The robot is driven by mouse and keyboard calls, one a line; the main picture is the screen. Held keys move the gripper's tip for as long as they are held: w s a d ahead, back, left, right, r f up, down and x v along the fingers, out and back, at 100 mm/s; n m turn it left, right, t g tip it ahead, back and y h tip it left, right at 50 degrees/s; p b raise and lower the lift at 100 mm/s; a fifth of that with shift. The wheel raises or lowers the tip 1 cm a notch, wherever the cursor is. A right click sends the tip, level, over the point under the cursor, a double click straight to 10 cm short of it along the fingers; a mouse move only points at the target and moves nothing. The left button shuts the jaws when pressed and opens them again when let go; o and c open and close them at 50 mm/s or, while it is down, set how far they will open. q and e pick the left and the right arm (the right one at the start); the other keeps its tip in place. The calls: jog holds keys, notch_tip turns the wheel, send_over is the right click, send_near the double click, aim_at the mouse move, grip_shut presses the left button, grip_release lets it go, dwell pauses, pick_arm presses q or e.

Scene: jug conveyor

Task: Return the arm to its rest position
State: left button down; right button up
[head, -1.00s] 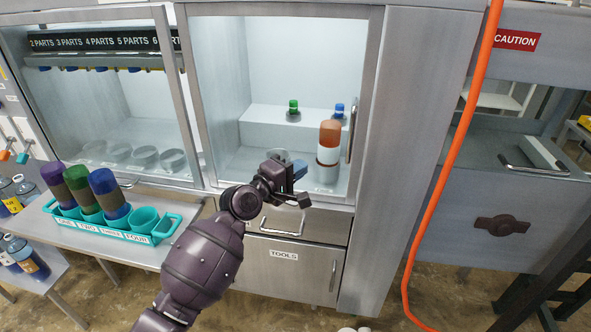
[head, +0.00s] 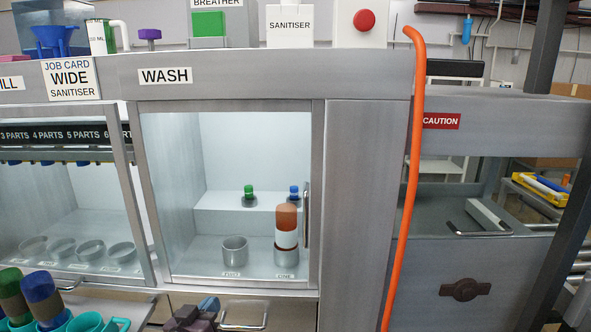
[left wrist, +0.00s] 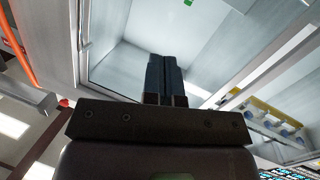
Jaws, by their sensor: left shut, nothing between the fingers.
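My left gripper (head: 209,303) shows only at the bottom edge of the head view, in front of the lower edge of the wash cabinet (head: 318,200). Most of its arm is out of frame. In the left wrist view its two dark fingers (left wrist: 163,72) are together with nothing between them, pointing towards the cabinet. Inside the cabinet, an orange-and-white jug (head: 286,238) stands in the right-hand ring holder. The left-hand holder (head: 235,250) is empty. The gripper is apart from the jug. My right gripper is not in view.
Jugs with green (head: 12,295) and blue (head: 40,290) tops stand in a teal rack (head: 118,324) at lower left. An orange hose (head: 414,170) hangs right of the cabinet. A drawer handle (head: 243,316) is beside the gripper. Small green and blue-capped items sit on the cabinet's shelf (head: 225,201).

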pick_arm(q)
jog(key=s+a+f+g+y, duration=0.1)
jog(key=s+a+f, duration=0.2)
jog(key=s+f, duration=0.3)
jog(key=s+a+f+g+y, duration=0.2)
jog(key=s+f, duration=0.4)
jog(key=s, duration=0.5)
jog(key=s+a+f+g+y, duration=0.1)
jog(key=s+a+f, duration=0.3)
jog(key=s+f, duration=0.3)
jog(key=shift+s+a+g+y, duration=0.3)
jog(key=shift+s+y, duration=0.1)
jog(key=shift+s, duration=0.5)
jog(key=shift+f, duration=0.1)
